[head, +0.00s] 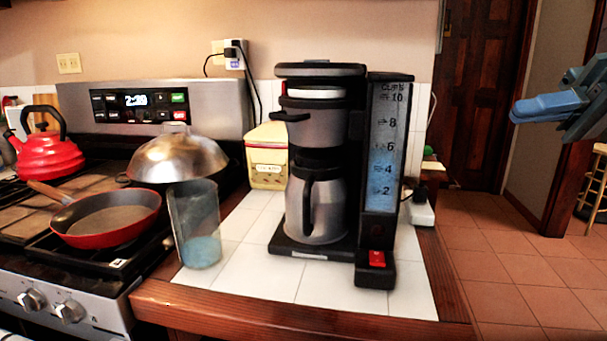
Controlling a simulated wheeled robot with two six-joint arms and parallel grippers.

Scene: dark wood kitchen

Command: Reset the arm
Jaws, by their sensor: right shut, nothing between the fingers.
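My right gripper (530,110) is at the upper right of the head view, raised in the air in front of the doorway area. Its blue fingers are together and hold nothing. It is well apart from the counter and the coffee maker (322,110). My left gripper is not in view.
The coffee maker with a steel carafe (318,205) stands on the white tiled counter (250,282). A glass container (196,225) stands left of it. A red pan (108,218), a metal dome (178,158) and a red kettle (45,150) are by the stove.

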